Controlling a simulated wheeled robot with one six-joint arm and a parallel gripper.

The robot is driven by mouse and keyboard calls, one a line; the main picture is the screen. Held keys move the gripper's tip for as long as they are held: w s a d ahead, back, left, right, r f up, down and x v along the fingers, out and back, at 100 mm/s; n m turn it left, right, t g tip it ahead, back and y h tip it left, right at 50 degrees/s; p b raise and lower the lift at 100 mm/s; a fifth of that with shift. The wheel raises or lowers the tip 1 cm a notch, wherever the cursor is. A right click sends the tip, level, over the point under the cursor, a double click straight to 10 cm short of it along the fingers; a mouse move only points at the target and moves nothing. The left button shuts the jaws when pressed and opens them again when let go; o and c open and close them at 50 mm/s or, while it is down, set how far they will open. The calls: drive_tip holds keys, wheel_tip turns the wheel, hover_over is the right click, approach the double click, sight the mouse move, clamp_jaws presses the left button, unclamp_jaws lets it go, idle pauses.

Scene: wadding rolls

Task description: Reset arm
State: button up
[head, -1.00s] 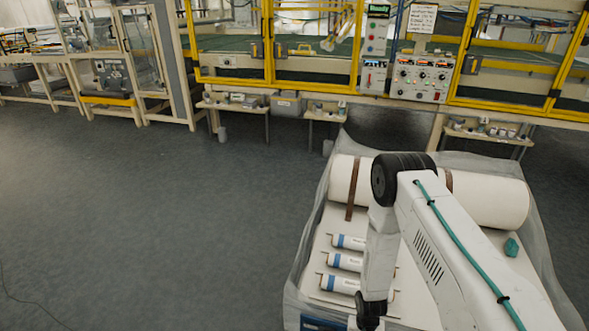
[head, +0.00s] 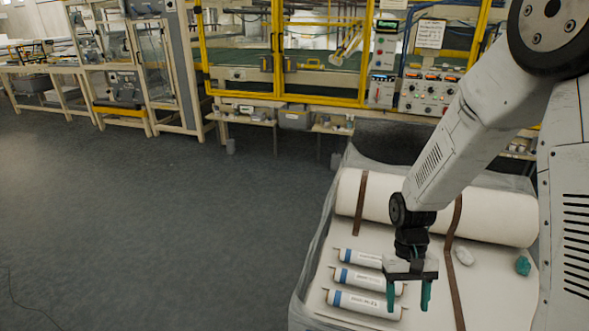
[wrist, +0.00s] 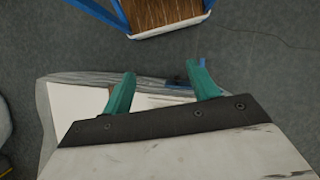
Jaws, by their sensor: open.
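My gripper (head: 408,295) hangs pointing down from my white arm in the head view, over the near part of the wrapped load. Its two teal fingers stand apart with nothing between them. In the wrist view the open gripper (wrist: 160,90) also shows empty. Several white rolls with blue bands (head: 362,304) lie side by side just left of it. Part of the nearest roll is close behind the fingers in the picture. A large cream wadding roll (head: 385,195) lies across the back of the load, partly covered by my arm.
Brown straps (head: 452,260) run over the load. A teal lump (head: 522,265) and a pale lump (head: 464,256) lie to the right. Yellow-framed machinery (head: 320,100) stands behind. A blue-framed wooden surface (wrist: 165,12) shows in the wrist view. The floor (head: 150,230) at left is clear.

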drive_tip(key=s+r+t, duration=0.2)
drive_tip(key=s+r, duration=0.3)
drive_tip(key=r, duration=0.3)
drive_tip(key=s+d+r+t, duration=0.1)
drive_tip(key=s+r+t, duration=0.1)
drive_tip(key=s+r, duration=0.3)
drive_tip(key=s+r+t, duration=0.2)
drive_tip(key=s+r, duration=0.3)
drive_tip(key=r, duration=0.8)
drive_tip(key=shift+s+d, duration=0.2)
drive_tip(key=shift+s, duration=0.15)
